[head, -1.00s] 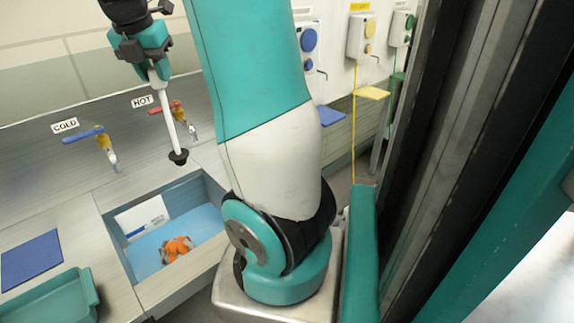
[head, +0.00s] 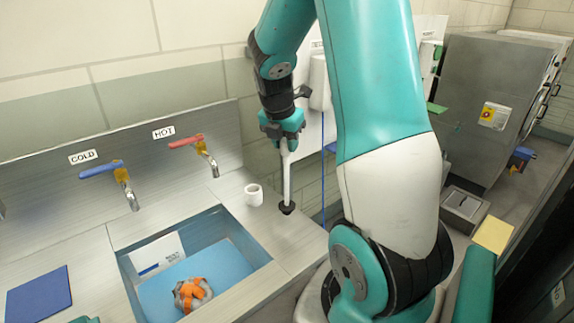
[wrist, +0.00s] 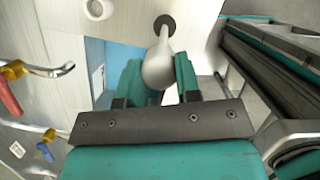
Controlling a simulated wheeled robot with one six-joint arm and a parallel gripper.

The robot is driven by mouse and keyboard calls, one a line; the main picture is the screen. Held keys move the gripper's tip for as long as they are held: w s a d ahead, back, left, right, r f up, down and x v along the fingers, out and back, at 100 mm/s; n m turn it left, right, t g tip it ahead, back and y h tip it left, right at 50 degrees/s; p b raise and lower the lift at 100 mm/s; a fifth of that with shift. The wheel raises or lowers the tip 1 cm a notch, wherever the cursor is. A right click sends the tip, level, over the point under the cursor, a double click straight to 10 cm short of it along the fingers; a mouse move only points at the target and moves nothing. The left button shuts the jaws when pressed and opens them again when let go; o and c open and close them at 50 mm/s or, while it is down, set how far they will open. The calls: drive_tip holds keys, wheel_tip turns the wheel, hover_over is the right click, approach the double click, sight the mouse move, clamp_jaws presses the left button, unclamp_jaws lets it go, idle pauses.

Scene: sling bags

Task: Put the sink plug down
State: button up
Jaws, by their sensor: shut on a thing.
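The sink plug (head: 287,180) is a long pale rod with a black disc at its lower end. My gripper (head: 284,145) is shut on the top of the rod and holds it nearly upright. The black disc is at the counter (head: 293,240) to the right of the sink; I cannot tell whether it touches or hovers just above. In the wrist view the plug (wrist: 160,68) stands between the two teal fingers of my gripper (wrist: 158,85), its disc at the far end. The sink (head: 238,285) holds blue water and an orange and grey sling (head: 192,293).
A white cup-like holder (head: 254,195) stands on the counter just left of the plug. The cold tap (head: 122,180) and hot tap (head: 204,150) are behind the sink. A blue mat (head: 38,295) lies at left. The counter's right edge is close to the plug.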

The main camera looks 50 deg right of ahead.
sight(286, 163)
drive_tip(key=shift+f+p, duration=0.4)
drive_tip(key=shift+f, duration=3.15)
drive_tip(key=shift+f, duration=0.2)
drive_tip(key=o, duration=1)
drive_tip(key=shift+r, duration=0.15)
